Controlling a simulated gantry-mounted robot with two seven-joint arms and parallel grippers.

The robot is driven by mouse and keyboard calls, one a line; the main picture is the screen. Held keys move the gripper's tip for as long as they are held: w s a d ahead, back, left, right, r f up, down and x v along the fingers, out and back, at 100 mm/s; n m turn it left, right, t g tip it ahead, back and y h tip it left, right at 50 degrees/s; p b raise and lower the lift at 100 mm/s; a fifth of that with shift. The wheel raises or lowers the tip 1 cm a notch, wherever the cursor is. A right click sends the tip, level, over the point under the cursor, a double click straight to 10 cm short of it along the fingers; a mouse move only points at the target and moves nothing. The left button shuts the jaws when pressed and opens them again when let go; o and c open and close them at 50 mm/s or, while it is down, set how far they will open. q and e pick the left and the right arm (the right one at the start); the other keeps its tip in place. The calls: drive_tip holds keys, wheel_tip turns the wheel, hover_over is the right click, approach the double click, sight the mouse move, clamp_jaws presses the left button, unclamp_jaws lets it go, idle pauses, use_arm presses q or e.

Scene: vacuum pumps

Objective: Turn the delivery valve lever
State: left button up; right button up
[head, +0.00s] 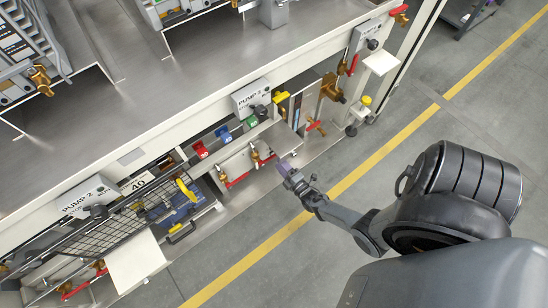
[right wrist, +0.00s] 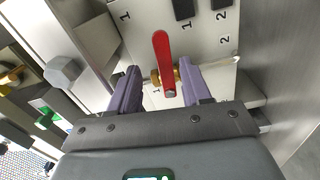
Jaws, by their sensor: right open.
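A red lever (right wrist: 162,55) on a brass valve (right wrist: 177,76) stands out from a pale panel in the right wrist view. My right gripper (right wrist: 158,72) is open, with one purple finger on each side of this lever; I cannot tell whether either touches it. In the head view my right gripper (head: 285,166) is just right of a red-handled brass valve (head: 256,158) on the bench's lower front. A second red-handled valve (head: 226,181) is to its left. No label naming the delivery valve is readable. My left gripper is not in view.
Another red lever (head: 315,127) is to the right. A wire basket (head: 95,236) is at lower left. The floor beyond the yellow line (head: 262,243) is clear.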

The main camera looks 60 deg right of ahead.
sight(275, 157)
drive_tip(key=shift+x, duration=0.9)
drive_tip(key=shift+w+d+f+b, duration=0.2)
drive_tip(key=shift+d+f+b, duration=0.2)
drive_tip(key=shift+b, duration=0.4)
drive_tip(key=shift+w, duration=0.25)
drive_tip(key=shift+w+d+r, duration=0.15)
drive_tip(key=shift+w+d, duration=0.05)
drive_tip(key=shift+w, duration=0.2)
drive_tip(key=shift+w+d+r, duration=0.1)
drive_tip(key=shift+w, duration=0.4)
drive_tip(key=shift+s, duration=0.2)
drive_tip(key=shift+c, duration=0.2)
drive_tip(key=shift+s, duration=0.2)
drive_tip(key=shift+c, duration=1.1)
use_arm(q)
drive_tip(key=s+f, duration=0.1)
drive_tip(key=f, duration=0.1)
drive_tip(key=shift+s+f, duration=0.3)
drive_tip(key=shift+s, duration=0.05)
use_arm(e)
clamp_jaws()
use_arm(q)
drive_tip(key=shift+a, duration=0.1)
